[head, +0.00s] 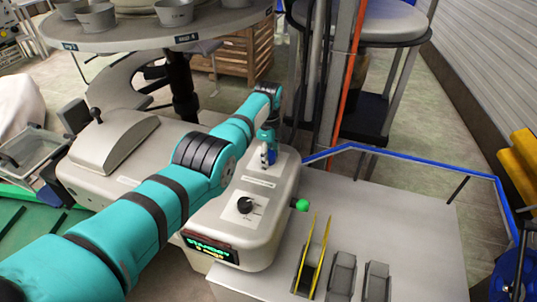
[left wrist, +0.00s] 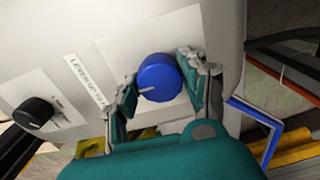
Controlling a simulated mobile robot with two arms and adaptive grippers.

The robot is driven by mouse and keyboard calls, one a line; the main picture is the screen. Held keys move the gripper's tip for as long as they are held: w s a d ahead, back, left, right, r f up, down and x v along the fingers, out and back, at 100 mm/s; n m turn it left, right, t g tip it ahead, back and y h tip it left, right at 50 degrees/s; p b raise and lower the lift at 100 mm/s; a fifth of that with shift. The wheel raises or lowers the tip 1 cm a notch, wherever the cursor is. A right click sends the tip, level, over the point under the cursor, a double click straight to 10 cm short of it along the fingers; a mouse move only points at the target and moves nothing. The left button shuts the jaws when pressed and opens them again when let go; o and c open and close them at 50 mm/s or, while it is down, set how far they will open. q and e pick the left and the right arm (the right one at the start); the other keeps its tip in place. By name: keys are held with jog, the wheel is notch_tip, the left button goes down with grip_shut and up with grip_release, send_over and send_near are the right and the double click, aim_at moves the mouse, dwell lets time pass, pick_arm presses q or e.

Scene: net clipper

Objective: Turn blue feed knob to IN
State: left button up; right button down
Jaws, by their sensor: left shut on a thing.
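The blue feed knob (left wrist: 161,74) sits on a pale plate on the light grey machine housing. My left gripper (left wrist: 159,80) has a finger on each side of the knob and is shut on it. A short white mark on the knob points to the lower left in the left wrist view. No IN lettering can be read around it. In the head view my left gripper (head: 268,149) is at the top of the housing (head: 225,228), fingers pointing down, and largely hides the knob. My right gripper is not in view.
A black knob (head: 245,205) is on the same housing, nearer me; it also shows in the left wrist view (left wrist: 34,113). A green ball (head: 302,204) projects from the housing's right side. Yellow strips (head: 317,262) stand beside it. A round table (head: 140,40) is behind.

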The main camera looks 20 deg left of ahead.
pick_arm(q)
jog(key=shift+w+r, duration=0.1)
jog(key=shift+r, duration=0.1)
jog(key=o, duration=1.2)
jog(key=shift+f, duration=0.1)
